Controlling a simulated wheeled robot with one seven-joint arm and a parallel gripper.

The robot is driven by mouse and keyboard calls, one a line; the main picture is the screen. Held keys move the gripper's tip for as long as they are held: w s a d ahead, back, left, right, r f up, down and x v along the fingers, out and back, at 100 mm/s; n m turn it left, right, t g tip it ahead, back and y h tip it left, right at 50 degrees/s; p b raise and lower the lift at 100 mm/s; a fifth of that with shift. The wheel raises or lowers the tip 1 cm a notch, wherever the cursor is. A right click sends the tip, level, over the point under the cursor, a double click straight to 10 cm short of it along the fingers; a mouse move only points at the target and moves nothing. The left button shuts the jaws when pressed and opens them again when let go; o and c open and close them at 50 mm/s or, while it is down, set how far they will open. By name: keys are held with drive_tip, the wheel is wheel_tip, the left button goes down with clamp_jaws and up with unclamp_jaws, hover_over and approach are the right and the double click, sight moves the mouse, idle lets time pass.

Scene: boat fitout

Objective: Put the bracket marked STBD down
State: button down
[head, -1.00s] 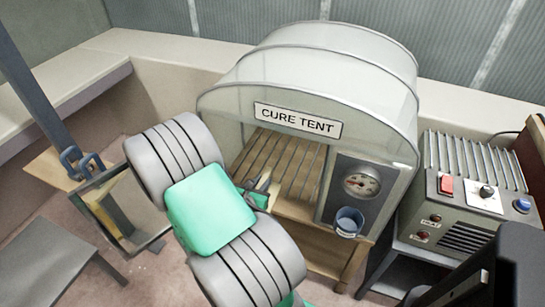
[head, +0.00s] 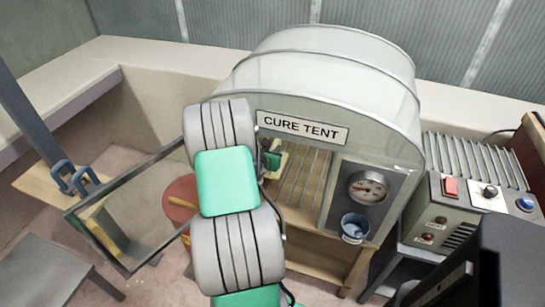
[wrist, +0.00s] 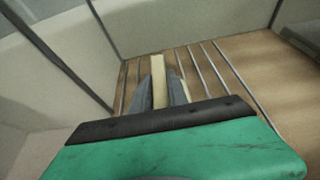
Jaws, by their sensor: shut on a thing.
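My gripper (wrist: 160,92) shows in the wrist view with its two grey fingers shut on a narrow cream piece, the bracket (wrist: 158,70). No STBD mark is readable on it. In the head view my gripper (head: 274,160) is at the left part of the open front of the cure tent (head: 330,78), partly hidden by my arm. The bracket (head: 280,163) shows there as a small pale patch. The slatted rack (head: 303,180) lies inside the tent, and its bars (wrist: 205,65) run under and ahead of the bracket. I cannot tell whether the bracket touches them.
A framed clear door (head: 150,200) stands open on the left. A gauge panel (head: 362,200) with a blue cup (head: 355,227) bounds the opening on the right. A control box (head: 470,205) stands further right. A red round thing (head: 180,203) shows behind the door. The rack's right side looks clear.

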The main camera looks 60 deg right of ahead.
drive_tip(key=shift+f+b, duration=0.5)
drive_tip(key=shift+f, duration=1.3)
drive_tip(key=c, duration=1.3)
unclamp_jaws()
drive_tip(key=shift+r, duration=0.1)
drive_tip(key=shift+a+r, duration=0.15)
drive_tip(key=shift+a, duration=0.2)
drive_tip(key=p+v, duration=0.1)
drive_tip(key=v, duration=1)
drive_tip(key=shift+a+p, duration=0.15)
drive_tip(key=shift+p, duration=0.2)
